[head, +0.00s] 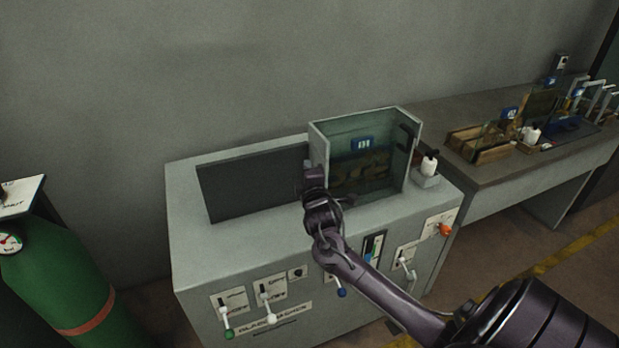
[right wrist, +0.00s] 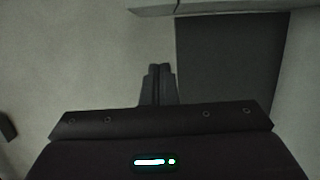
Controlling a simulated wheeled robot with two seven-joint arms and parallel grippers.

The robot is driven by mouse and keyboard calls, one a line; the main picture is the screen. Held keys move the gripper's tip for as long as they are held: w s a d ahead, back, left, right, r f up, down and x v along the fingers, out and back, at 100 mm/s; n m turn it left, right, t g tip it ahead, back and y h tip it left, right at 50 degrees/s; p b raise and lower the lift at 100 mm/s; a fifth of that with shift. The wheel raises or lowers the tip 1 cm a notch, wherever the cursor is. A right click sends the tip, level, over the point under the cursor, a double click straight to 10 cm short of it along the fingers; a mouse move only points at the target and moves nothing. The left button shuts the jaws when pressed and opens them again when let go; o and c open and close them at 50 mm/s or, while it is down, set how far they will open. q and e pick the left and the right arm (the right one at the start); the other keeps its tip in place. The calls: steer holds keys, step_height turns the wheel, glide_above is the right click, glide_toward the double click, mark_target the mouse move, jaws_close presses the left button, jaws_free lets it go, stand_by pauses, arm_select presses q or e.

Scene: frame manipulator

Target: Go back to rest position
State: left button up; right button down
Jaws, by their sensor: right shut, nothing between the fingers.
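My right gripper (head: 312,178) is above the top of the grey machine cabinet (head: 235,244), just left of the glass-walled box (head: 362,158) marked 01. My right arm reaches in from the lower right of the head view. In the right wrist view the fingers of my right gripper (right wrist: 157,83) are together with nothing between them. A dark rectangular panel (head: 250,184) lies on the cabinet top left of the gripper, and it also shows in the right wrist view (right wrist: 232,70). My left gripper is not in the head view.
The cabinet front has levers, including a green-tipped one (head: 229,333) and a blue-tipped one (head: 341,292). A bench (head: 490,180) with wooden trays is at the right. A green gas cylinder (head: 62,285) stands at the left.

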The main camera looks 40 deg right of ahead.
steer(key=s+a+f+m+g+y, duration=0.3)
steer(key=s+a+f, duration=0.25)
steer(key=a, duration=0.35)
steer(key=s+a+f+m+g+y, duration=0.25)
steer(key=s+a+f+y, duration=0.2)
steer(key=s+a, duration=0.3)
steer(key=s+a+m+g+y, duration=0.1)
steer(key=s+a+m+g, duration=0.15)
steer(key=s+a, duration=0.45)
steer(key=s+a+m+g+y, duration=0.1)
steer(key=s+a+m+g, duration=0.2)
steer(key=s, duration=0.7)
step_height(320, 180, down, 32)
steer(key=s+r+n+g, duration=0.1)
steer(key=s+g, duration=0.1)
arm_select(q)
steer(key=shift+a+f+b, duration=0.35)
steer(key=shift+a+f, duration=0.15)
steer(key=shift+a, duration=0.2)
arm_select(e)
steer(key=s+d+f+g, duration=0.1)
steer(key=s+d+f, duration=0.2)
steer(key=s+f, duration=1.4)
steer(key=shift+s+d+f+g, duration=0.2)
steer(key=shift+s+f+g, duration=0.15)
steer(key=shift+s, duration=0.85)
